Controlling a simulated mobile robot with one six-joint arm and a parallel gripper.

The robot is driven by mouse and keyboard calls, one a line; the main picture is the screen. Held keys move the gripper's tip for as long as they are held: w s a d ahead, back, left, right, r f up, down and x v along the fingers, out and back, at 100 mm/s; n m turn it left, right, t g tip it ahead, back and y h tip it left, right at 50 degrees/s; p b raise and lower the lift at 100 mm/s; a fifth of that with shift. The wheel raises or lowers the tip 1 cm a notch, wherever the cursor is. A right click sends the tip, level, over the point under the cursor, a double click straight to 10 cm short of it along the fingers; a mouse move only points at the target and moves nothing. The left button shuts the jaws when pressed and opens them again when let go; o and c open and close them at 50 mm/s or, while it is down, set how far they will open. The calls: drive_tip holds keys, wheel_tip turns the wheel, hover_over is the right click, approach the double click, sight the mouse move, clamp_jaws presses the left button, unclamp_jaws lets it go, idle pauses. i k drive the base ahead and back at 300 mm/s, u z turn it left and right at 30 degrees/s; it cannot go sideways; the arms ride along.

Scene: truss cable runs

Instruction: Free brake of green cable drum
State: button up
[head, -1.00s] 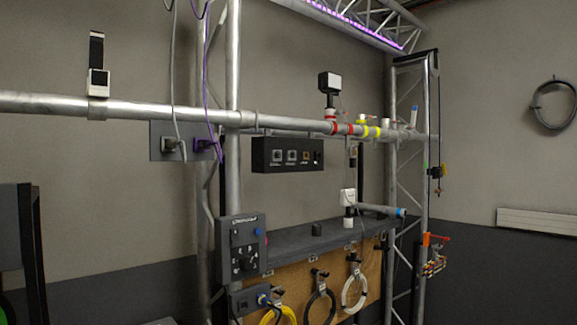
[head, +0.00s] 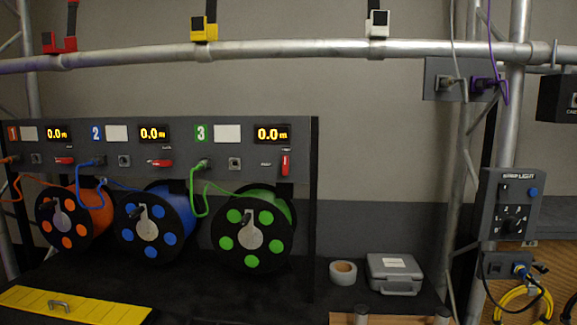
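The green cable drum (head: 252,232) hangs under panel section 3 in the head view, with a black flange, green dots and a pale hub. A green cable (head: 198,190) runs from it up to a socket on the panel. The small red lever (head: 285,163) at the right of section 3 stands upright. The red levers of section 1 (head: 64,160) and section 2 (head: 161,163) lie horizontal. The lettering beside the levers is too small to read. The section 3 display (head: 271,134) reads 0.0. My gripper is not in view.
An orange drum (head: 75,218) and a blue drum (head: 150,225) hang to the left. A black upright (head: 314,215) closes the rack's right side. A tape roll (head: 343,272) and a grey case (head: 394,273) lie to its right. A yellow ramp (head: 70,307) lies in front. A truss pipe (head: 290,52) crosses above.

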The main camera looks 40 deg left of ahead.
sight(285, 160)
drive_tip(key=u, duration=0.85)
drive_tip(key=k, duration=0.55)
drive_tip(key=u, duration=0.55)
drive_tip(key=i, duration=0.5)
drive_tip(key=u, duration=0.1)
